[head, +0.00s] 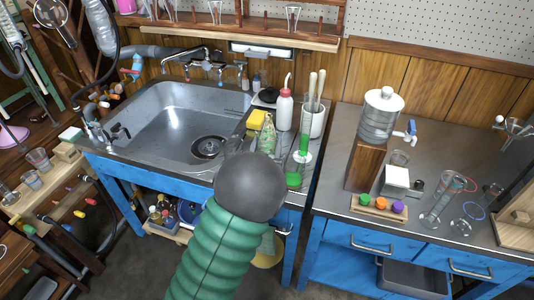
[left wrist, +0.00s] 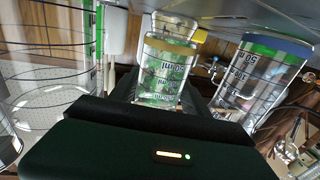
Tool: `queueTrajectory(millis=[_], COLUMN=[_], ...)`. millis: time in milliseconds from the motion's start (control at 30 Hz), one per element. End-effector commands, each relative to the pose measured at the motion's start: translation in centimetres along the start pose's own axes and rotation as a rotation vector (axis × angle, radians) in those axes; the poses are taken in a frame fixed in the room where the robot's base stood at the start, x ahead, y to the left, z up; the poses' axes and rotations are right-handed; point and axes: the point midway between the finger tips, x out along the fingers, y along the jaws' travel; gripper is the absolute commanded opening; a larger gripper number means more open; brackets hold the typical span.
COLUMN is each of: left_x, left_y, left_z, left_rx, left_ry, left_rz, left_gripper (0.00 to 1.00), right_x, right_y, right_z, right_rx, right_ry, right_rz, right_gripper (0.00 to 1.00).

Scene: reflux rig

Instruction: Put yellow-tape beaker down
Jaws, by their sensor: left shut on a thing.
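My left arm (head: 250,188), with a dark round end and green ribbed sleeve, reaches up over the sink counter's front edge and hides its own gripper in the head view. In the left wrist view, my left gripper (left wrist: 165,98) is shut on a clear, marked beaker (left wrist: 165,72), with green showing in or through it. A second marked beaker (left wrist: 262,78) with a blue band stands to the right. My right gripper is in neither view.
The counter holds a steel sink (head: 180,115), a yellow sponge (head: 256,121), a white squeeze bottle (head: 284,108) and a tall green-marked cylinder (head: 304,135). A gap separates it from the right counter, which holds a dispenser (head: 380,118) and loose glassware.

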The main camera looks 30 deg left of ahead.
Motion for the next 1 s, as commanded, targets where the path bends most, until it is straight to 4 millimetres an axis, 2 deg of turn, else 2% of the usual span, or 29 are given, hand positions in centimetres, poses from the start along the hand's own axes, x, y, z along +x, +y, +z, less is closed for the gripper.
queueTrajectory(millis=[33, 100, 433, 467, 500, 833, 933, 1000], left_x=[-0.1, -0.1, -0.1, -0.1, -0.1, -0.1, -1.3, -2.9], left_y=[0.0, 0.1, 0.1, 0.1, 0.1, 0.1, 0.1, 0.1], left_z=[1.9, 2.8, 3.0, 2.9, 2.9, 2.4, 2.5, 2.4], left_rx=[0.003, 0.001, 0.000, 0.000, 0.000, 0.000, 0.000, 0.000], left_ry=[-0.006, -0.004, -0.003, -0.003, -0.003, -0.002, -0.005, -0.006], left_rz=[0.001, 0.001, 0.001, 0.001, 0.001, 0.001, 0.001, 0.002], left_gripper=[0.06, 0.06, 0.06, 0.59, 0.64, 0.64, 0.64, 0.64], right_x=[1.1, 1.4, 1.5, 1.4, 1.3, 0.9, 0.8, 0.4], right_y=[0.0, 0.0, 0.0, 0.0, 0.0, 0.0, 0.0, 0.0], right_z=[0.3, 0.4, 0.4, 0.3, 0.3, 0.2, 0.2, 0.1], right_rx=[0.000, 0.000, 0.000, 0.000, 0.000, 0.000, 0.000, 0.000], right_ry=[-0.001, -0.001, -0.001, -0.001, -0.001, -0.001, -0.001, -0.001], right_rz=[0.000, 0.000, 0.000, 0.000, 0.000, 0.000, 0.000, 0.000], right_gripper=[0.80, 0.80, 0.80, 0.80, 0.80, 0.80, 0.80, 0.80])
